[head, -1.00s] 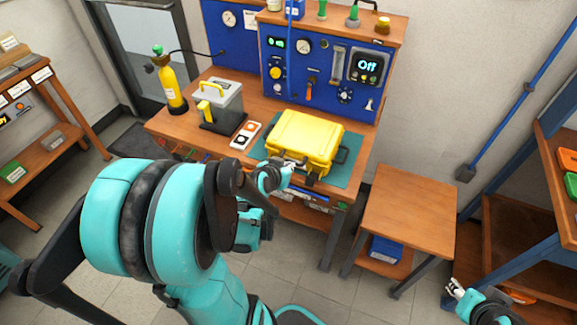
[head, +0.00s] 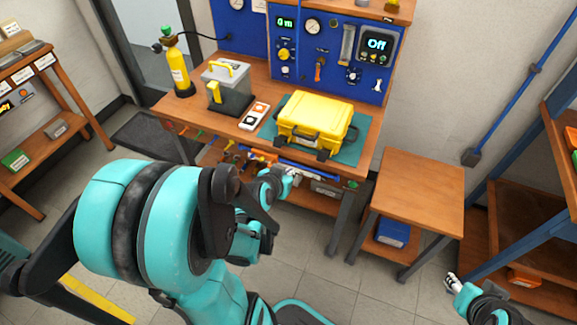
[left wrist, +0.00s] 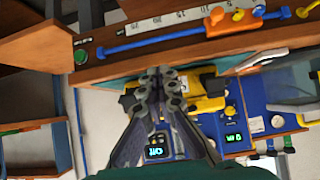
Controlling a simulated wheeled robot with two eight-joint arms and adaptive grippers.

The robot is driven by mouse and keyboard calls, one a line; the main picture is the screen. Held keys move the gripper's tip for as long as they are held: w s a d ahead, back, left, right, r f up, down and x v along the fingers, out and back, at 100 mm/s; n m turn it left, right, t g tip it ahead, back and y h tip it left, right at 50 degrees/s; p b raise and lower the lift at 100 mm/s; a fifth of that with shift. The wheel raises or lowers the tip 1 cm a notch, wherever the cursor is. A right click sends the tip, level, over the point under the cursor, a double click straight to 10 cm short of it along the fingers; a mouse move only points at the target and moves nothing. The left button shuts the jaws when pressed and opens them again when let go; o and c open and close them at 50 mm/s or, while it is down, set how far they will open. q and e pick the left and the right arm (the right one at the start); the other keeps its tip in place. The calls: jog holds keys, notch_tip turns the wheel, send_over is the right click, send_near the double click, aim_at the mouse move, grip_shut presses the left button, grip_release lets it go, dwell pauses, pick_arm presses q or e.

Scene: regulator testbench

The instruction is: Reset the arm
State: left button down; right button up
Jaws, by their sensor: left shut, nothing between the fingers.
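My left arm comes in from the left in the head view. Its gripper (head: 291,174) is in front of the workbench's front edge, apart from the yellow case (head: 313,118). In the left wrist view the left gripper's fingers (left wrist: 161,74) are together with nothing between them. The yellow case is closed and lies on a green mat (head: 352,151) on the workbench (head: 210,119). My right gripper (head: 451,279) is low at the bottom right, beside the small wooden table. It is too small to tell whether it is open.
A blue panel (head: 327,69) with gauges and an "Off" display stands behind the case. A yellow cylinder (head: 178,70) and a grey box (head: 229,90) are to its left. A small table (head: 420,190) has a bare top. A shelf (head: 520,220) is at the right edge.

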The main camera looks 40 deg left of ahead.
pick_arm(q)
jog(key=s+d+r+m+g+h, duration=0.1)
jog(key=s+d+r, duration=0.3)
jog(key=d, duration=0.3)
jog(key=s+d+r+m+g+h, duration=0.1)
jog(key=s+d+r+g, duration=0.1)
jog(key=d, duration=0.5)
jog(key=shift+s+d+r, duration=0.35)
jog(key=shift+s+r, duration=0.5)
